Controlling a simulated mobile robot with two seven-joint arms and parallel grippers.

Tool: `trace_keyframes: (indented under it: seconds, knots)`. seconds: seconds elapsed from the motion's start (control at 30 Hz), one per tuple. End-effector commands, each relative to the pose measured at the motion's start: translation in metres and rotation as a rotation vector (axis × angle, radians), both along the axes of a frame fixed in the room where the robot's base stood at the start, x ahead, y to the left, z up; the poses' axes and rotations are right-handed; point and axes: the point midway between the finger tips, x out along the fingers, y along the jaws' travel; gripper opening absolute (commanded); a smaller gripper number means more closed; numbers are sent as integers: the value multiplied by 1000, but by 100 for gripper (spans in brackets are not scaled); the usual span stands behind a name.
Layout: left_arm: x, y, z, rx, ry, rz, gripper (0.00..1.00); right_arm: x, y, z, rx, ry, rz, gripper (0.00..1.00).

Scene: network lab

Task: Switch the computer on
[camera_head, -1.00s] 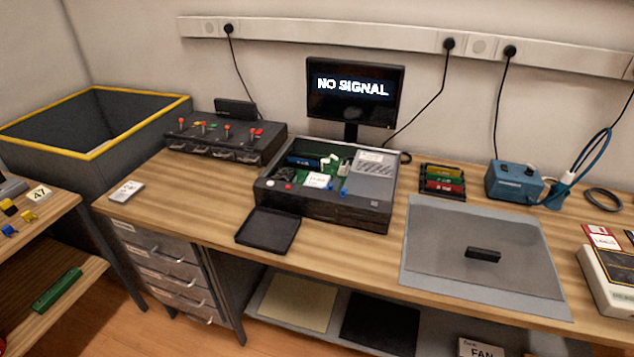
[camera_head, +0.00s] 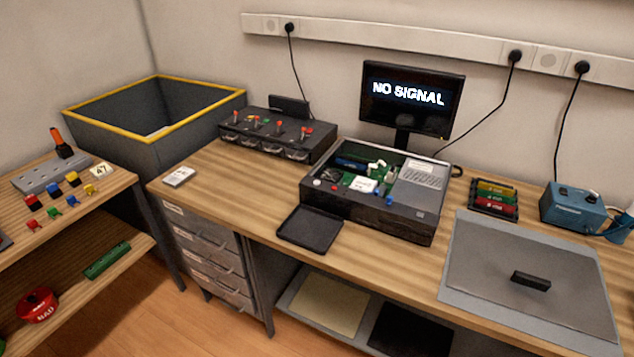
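The computer (camera_head: 390,218) is an open dark case on the wooden bench, with a green board, a white part and a grey box inside. Small red and white round parts show at its front left. Behind it, the monitor (camera_head: 412,98) reads "NO SIGNAL". Neither of my grippers is in view.
A black tray (camera_head: 309,229) lies in front of the computer. A dark box with red-topped levers (camera_head: 276,135) stands behind left. A grey mat (camera_head: 480,270) with a small black block (camera_head: 531,280) lies right. A yellow-rimmed bin (camera_head: 100,128) and a shelf (camera_head: 122,199) are at left.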

Motion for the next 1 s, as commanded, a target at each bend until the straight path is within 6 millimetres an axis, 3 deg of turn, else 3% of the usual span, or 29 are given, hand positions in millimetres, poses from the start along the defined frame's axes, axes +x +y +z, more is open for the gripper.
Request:
trace_keyframes:
  seconds: [0.07,0.73,1.0]
  knots:
    - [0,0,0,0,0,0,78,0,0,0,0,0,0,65]
    - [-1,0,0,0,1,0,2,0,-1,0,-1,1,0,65]
    - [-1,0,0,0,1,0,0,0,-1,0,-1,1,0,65]
